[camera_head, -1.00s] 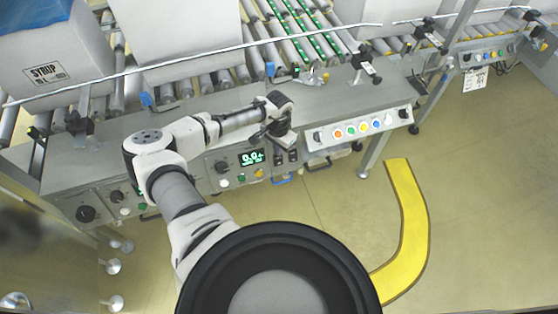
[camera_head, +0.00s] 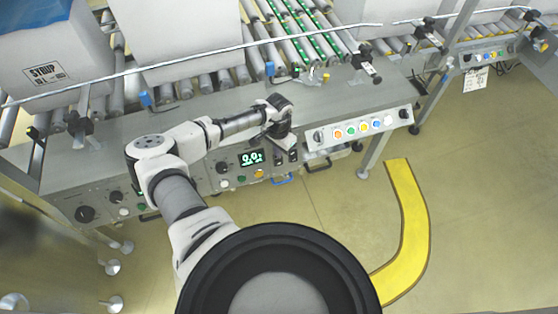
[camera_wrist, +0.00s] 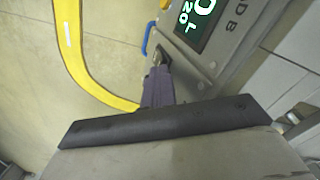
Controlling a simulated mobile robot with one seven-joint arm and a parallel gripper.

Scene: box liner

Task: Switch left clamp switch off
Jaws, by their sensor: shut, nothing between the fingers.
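Two small dark switches sit side by side on the front panel, right of the green-lit display (camera_head: 251,158). The left one (camera_head: 279,158) and the right one (camera_head: 292,155) are too small to tell whether they are on or off. My gripper (camera_head: 280,134) is just above them, at the panel's upper edge. In the wrist view my gripper (camera_wrist: 158,82) is shut and empty, its purple-grey fingers beside the panel near the display (camera_wrist: 196,18). A switch is partly hidden at the fingertips, and contact cannot be told.
A blue handle (camera_head: 281,180) juts out below the switches. A button box (camera_head: 360,130) with coloured buttons stands to the right. Knobs and buttons lie left of the display. Rollers and large boxes are behind. The floor in front is open, with a yellow curved strip (camera_head: 410,215).

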